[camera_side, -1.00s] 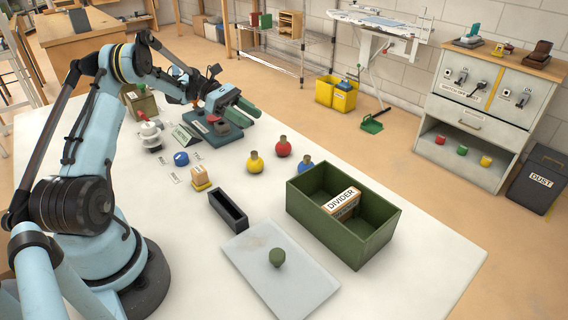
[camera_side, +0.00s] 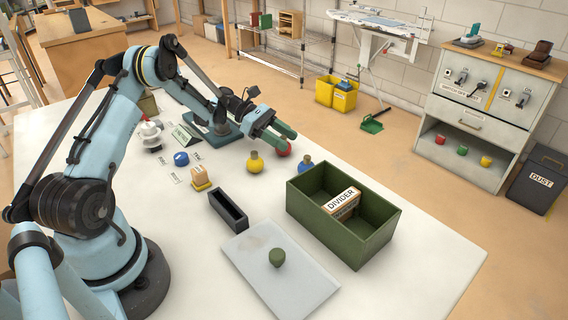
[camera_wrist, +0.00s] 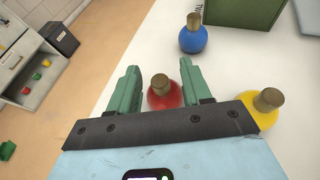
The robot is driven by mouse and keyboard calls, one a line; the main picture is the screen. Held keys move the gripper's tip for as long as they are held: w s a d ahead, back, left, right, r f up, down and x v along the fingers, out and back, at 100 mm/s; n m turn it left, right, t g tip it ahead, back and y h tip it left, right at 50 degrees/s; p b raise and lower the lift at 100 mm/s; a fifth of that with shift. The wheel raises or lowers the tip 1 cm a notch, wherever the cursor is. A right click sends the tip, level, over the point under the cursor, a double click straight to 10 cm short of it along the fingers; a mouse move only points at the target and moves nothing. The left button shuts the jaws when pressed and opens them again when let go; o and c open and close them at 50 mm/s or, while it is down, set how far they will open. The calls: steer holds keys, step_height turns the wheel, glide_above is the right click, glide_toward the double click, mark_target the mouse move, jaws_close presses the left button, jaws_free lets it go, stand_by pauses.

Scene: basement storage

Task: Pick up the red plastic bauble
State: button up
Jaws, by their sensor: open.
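The red bauble (camera_wrist: 164,95), a round ball with a gold-brown cap, stands on the white table. In the wrist view it lies between the two green fingers of my gripper (camera_wrist: 166,88), nearer the right finger. My gripper is open. In the side view my gripper (camera_side: 286,138) is over the bauble, and the red bauble (camera_side: 284,148) is partly hidden behind the fingers. I cannot tell whether a finger touches it.
A yellow bauble (camera_wrist: 262,106) is close beside the right finger. A blue bauble (camera_wrist: 193,37) stands farther off, by the green crate (camera_side: 374,245) with a divider. A dark narrow tray (camera_side: 229,209) and a pale board (camera_side: 300,292) with a green ball are nearer the front.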

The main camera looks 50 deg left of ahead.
steer(key=shift+d, duration=0.15)
steer(key=shift+c, duration=0.5)
jaws_close()
steer(key=shift+f, duration=0.1)
